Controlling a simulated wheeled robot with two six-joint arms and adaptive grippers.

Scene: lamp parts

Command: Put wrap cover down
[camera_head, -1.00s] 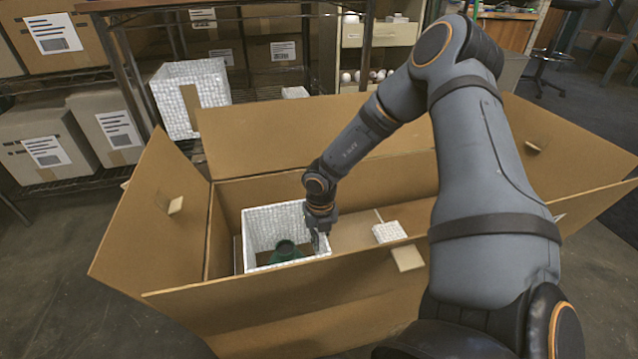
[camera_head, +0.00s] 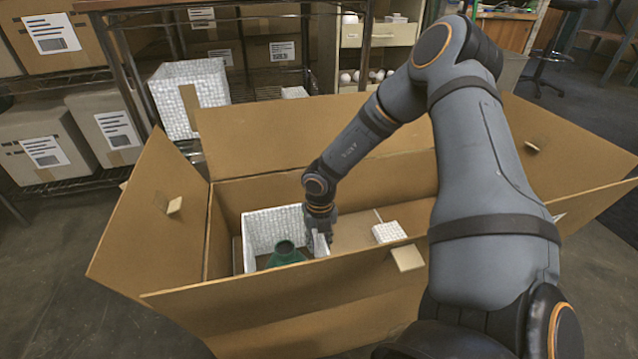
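The wrap cover (camera_head: 275,226) is a white, bubble-textured, open-topped piece standing in the left part of the large cardboard box. A green lamp part (camera_head: 286,252) with a round neck shows inside it. My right gripper (camera_head: 320,242) points down at the cover's right wall, with a bit of white showing by its fingertips. I cannot tell whether the fingers are closed on that wall or just around it. The cover's lower part is hidden by the box's front wall. My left gripper is not in view.
The cardboard box (camera_head: 300,292) has its flaps folded outward. A small white wrapped block (camera_head: 389,232) lies in it, right of my gripper. Another white wrapped piece (camera_head: 190,97) stands behind the box, near shelves with cartons (camera_head: 45,140).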

